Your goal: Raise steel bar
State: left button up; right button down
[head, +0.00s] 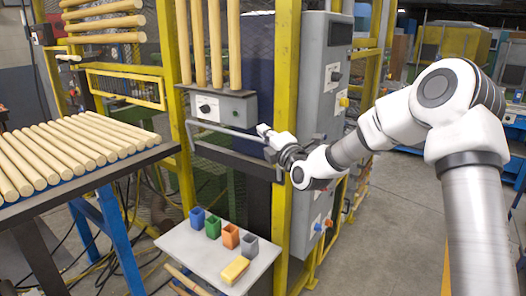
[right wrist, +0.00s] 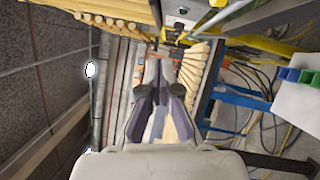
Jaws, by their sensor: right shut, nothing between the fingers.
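The steel bar (head: 225,130) is a grey rail on the yellow-framed machine, just below a small grey control box (head: 223,107). Its left end bends down toward a darker lower rail. My right gripper (head: 264,130) is at the right end of the bar in the head view, shut and empty. I cannot tell whether it touches the bar. In the right wrist view the fingers of my right gripper (right wrist: 163,52) point up the picture, and a grey bar (right wrist: 226,14) shows beyond them to the upper right. My left gripper is not in view.
A rack of turned wood rods (head: 75,148) stands at the left. Upright rods (head: 217,45) stand above the control box. A pale table (head: 203,262) below holds several coloured cups (head: 231,236) and a yellow block (head: 235,269). A grey cabinet (head: 318,120) stands right of the bar.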

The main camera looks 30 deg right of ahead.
pick_arm(q)
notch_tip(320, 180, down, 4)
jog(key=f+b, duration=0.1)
jog(key=b, duration=0.1)
pick_arm(e)
notch_tip(320, 180, down, 8)
jog(key=s+m, duration=0.1)
pick_arm(q)
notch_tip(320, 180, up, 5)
jog(key=p, duration=0.4)
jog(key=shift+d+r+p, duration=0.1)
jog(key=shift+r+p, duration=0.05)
jog(key=shift+p, duration=0.25)
pick_arm(e)
jog(key=w+d+r, duration=0.2)
jog(key=w+d, duration=0.3)
jog(key=w, duration=0.5)
jog(key=shift+g, duration=0.4)
jog(key=shift+w+r, duration=0.1)
jog(key=shift+w, duration=0.1)
